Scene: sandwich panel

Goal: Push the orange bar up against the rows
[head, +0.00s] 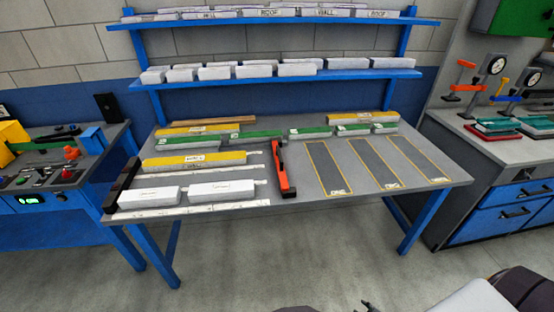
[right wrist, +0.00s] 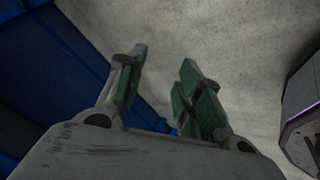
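The orange bar (head: 281,170) stands on the grey table, its long side running front to back, right of the rows. The rows lie left of it: a yellow-topped panel (head: 194,162) behind, and two white blocks, one at the left (head: 148,197) and one at the right (head: 222,190). A gap shows between the bar and the row ends. My right gripper (right wrist: 158,85) is open and empty in the right wrist view, with green pads apart, over the floor. My left gripper is in neither view.
A dark end stop (head: 122,184) stands at the table's left end. Green- and yellow-topped blocks (head: 345,128) line the back. Yellow-outlined strips (head: 372,164) right of the bar are empty. Blue shelves (head: 285,79) with white blocks rise behind the table (head: 300,200).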

